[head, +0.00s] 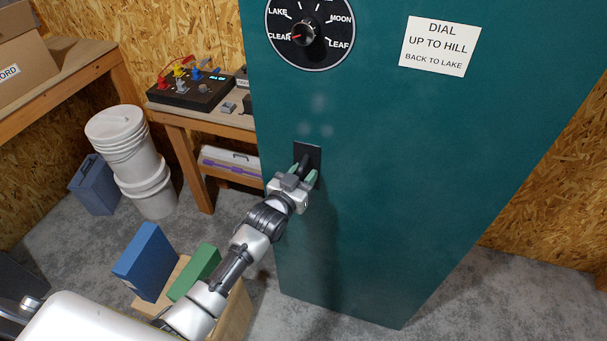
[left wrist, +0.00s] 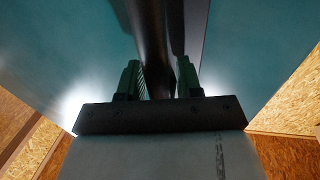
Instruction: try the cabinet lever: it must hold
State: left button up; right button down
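The tall teal cabinet (head: 420,190) fills the right half of the head view. Its black lever (head: 304,163) sits on a dark plate at the cabinet's left side, and also shows in the left wrist view (left wrist: 152,45). My left gripper (head: 303,174) is at the lever, its green fingers on both sides of it. In the left wrist view the fingers (left wrist: 160,78) look closed in against the lever; the contact is dark. Above, a round dial (head: 310,34) has its red mark toward CLEAR. A white sign (head: 440,46) reads "DIAL UP TO HILL, BACK TO LAKE". My right gripper is out of view.
Left of the cabinet, a wooden bench (head: 222,119) carries a black box (head: 194,90) with coloured plugs. White buckets (head: 124,142) and a blue-grey case (head: 94,186) stand on the floor. Blue (head: 146,262) and green (head: 195,271) items are near my left arm. Floor right of the cabinet is clear.

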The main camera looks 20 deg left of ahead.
pick_arm(q)
grip_shut()
jog(key=shift+a, duration=0.25)
dwell(0.7)
jog(key=shift+d, duration=0.1)
dwell(0.5)
jog(key=shift+o, duration=1.6)
grip_release()
